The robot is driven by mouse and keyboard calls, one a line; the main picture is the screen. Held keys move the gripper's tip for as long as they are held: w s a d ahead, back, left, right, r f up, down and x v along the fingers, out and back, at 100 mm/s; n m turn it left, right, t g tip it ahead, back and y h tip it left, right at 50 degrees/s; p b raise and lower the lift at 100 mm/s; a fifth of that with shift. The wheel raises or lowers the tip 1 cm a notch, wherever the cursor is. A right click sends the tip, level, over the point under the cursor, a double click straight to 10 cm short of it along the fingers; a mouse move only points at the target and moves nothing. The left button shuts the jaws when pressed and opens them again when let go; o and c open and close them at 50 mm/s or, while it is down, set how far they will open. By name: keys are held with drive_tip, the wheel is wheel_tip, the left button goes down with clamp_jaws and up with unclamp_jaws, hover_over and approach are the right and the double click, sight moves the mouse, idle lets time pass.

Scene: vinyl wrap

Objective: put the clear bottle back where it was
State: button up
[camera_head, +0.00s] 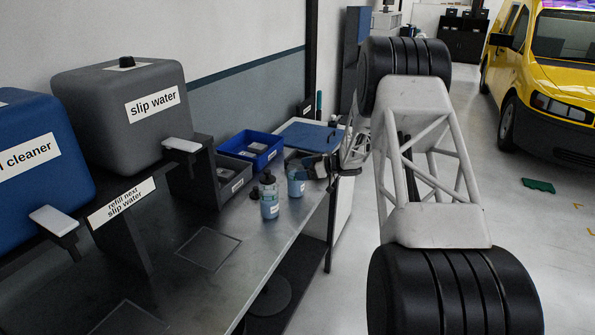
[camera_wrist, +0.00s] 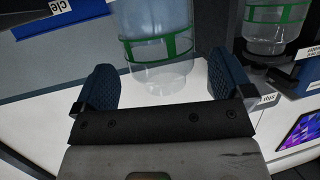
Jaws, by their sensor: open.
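A clear bottle with pale blue liquid and a green band stands between the two blue finger pads of my gripper (camera_wrist: 165,82) in the wrist view; I point at the bottle (camera_wrist: 158,48). The pads sit to either side of its lower part, with visible gaps. Its top is cut off by the frame. In the head view my gripper (camera_head: 318,168) is at the bench's right edge, close beside a bottle (camera_head: 296,184). A second bottle (camera_head: 269,197) with a black top stands to its left. The wrist view also shows another clear, green-banded bottle (camera_wrist: 270,28) at right.
A blue bin (camera_head: 250,147) and a grey bin (camera_head: 234,172) stand behind the bottles. A slip water tank (camera_head: 120,95) and a blue cleaner tank (camera_head: 35,160) are at left. The front of the bench (camera_head: 255,235) is mostly clear. A tablet (camera_wrist: 300,130) is at right.

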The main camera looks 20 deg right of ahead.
drive_tip(key=v, duration=0.8)
drive_tip(key=shift+d, duration=0.2)
drive_tip(key=shift+s+r, duration=0.1)
drive_tip(key=s+a+r+m+t+h, duration=0.3)
drive_tip(key=a+r+h, duration=0.15)
drive_tip(key=r, duration=0.55)
drive_tip(key=s+a+r+m+t+h, duration=0.2)
drive_tip(key=s+a+r+m+h, duration=0.3)
drive_tip(key=r, duration=0.6)
drive_tip(key=s+a+r+m+g+h, duration=0.1)
drive_tip(key=s+a+r+h, duration=0.15)
drive_tip(key=s, duration=0.35)
drive_tip(key=s+a+r+g+h, duration=0.1)
drive_tip(key=s+r+h, duration=0.15)
drive_tip(key=s, duration=0.35)
drive_tip(key=s+a+f+g, duration=0.2)
drive_tip(key=s+a+g, duration=0.1)
drive_tip(key=s, duration=0.9)
drive_tip(key=s+a+f+m+g+y, duration=0.1)
drive_tip(key=s+a, duration=0.5)
drive_tip(key=s, duration=0.7)
drive_tip(key=s+a+f+m+g+y, duration=0.1)
drive_tip(key=s+a+f+g, duration=0.3)
drive_tip(key=s, duration=0.8)
drive_tip(key=shift+s+a+g, duration=0.3)
drive_tip(key=shift+a, duration=0.1)
